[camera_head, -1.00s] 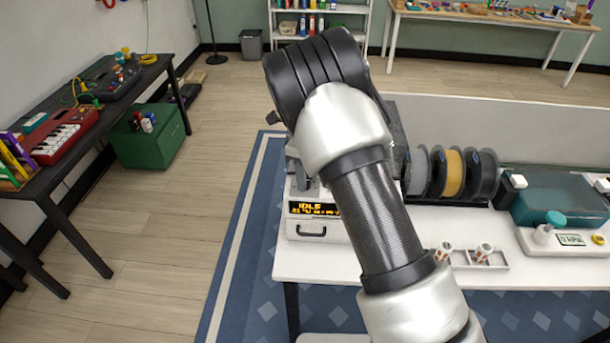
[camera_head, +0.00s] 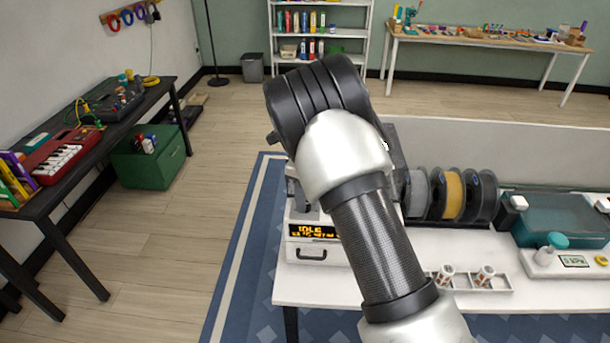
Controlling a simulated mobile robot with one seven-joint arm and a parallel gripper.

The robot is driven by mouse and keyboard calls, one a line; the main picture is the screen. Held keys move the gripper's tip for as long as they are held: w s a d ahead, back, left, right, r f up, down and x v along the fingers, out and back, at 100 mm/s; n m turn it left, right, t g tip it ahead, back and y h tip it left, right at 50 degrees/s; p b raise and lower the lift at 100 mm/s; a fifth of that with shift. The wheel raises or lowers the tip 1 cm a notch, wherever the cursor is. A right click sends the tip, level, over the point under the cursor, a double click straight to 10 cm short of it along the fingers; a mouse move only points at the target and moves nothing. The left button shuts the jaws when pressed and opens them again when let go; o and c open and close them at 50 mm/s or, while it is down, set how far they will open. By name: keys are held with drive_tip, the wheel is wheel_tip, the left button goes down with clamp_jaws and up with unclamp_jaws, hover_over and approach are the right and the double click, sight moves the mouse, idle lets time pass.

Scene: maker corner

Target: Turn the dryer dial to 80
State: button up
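A box with a dark teal see-through lid (camera_head: 560,218) stands at the right end of the white table; I cannot tell if it is the dryer. No numbered dial can be made out. A white machine (camera_head: 318,249) with an orange display (camera_head: 312,231) reading IDLE stands at the table's left end, partly hidden by my arm. My gripper is not visible.
A low pale partition (camera_head: 500,150) runs behind. Floor is clear at left, before a black table (camera_head: 55,178).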

wheel_tip(320, 180, up, 17)
drive_tip(key=shift+f, duration=0.15)
